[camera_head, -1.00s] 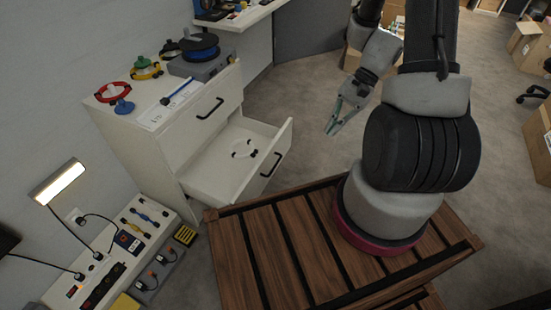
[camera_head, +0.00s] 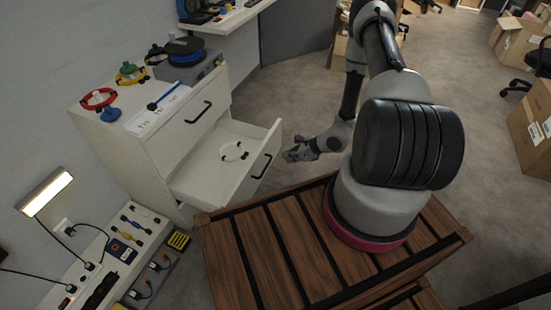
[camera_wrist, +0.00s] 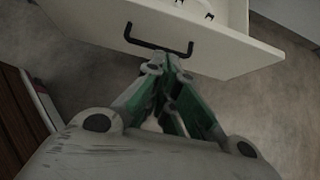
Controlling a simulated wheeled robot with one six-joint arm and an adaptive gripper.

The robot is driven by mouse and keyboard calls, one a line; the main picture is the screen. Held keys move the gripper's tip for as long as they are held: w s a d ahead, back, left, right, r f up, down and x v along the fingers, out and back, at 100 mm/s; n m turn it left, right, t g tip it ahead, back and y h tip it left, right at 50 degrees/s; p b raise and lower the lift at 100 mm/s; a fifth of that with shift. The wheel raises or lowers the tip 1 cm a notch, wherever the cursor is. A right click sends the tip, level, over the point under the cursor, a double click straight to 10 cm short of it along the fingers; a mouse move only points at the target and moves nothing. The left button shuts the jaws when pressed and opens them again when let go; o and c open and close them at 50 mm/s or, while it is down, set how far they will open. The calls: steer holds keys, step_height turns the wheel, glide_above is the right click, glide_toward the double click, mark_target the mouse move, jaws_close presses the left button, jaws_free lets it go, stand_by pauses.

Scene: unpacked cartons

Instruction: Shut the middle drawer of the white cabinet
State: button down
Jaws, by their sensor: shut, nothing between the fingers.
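The white cabinet (camera_head: 150,151) stands at the left in the head view. Its middle drawer (camera_head: 210,176) is pulled well out, with a white ring-like item (camera_head: 234,151) lying inside. The drawer's dark handle (camera_head: 262,166) is on its front face; it also shows in the wrist view (camera_wrist: 158,46). My gripper (camera_head: 290,155) is just in front of the drawer front, to the right of the handle in the head view. In the wrist view its closed fingertips (camera_wrist: 166,66) lie just below the handle; whether they touch the drawer front I cannot tell.
The upper drawer, with its own handle (camera_head: 198,112), is shut. Coloured rings and a grey box (camera_head: 188,70) stand on the cabinet top. A slatted wooden platform (camera_head: 260,245) lies under my arm. Carpet (camera_head: 280,100) is free beyond the drawer.

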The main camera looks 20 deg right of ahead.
steer(key=shift+w+a+r+x, duration=0.25)
steer(key=shift+r+x, duration=0.1)
steer(key=shift+x, duration=1.65)
steer(key=shift+w+a+r+x, duration=0.2)
steer(key=shift+r+x, duration=0.1)
steer(key=shift+x, duration=1.75)
steer(key=shift+w+a+r+x, duration=0.25)
steer(key=shift+r+x, duration=0.1)
steer(key=shift+x, duration=1.65)
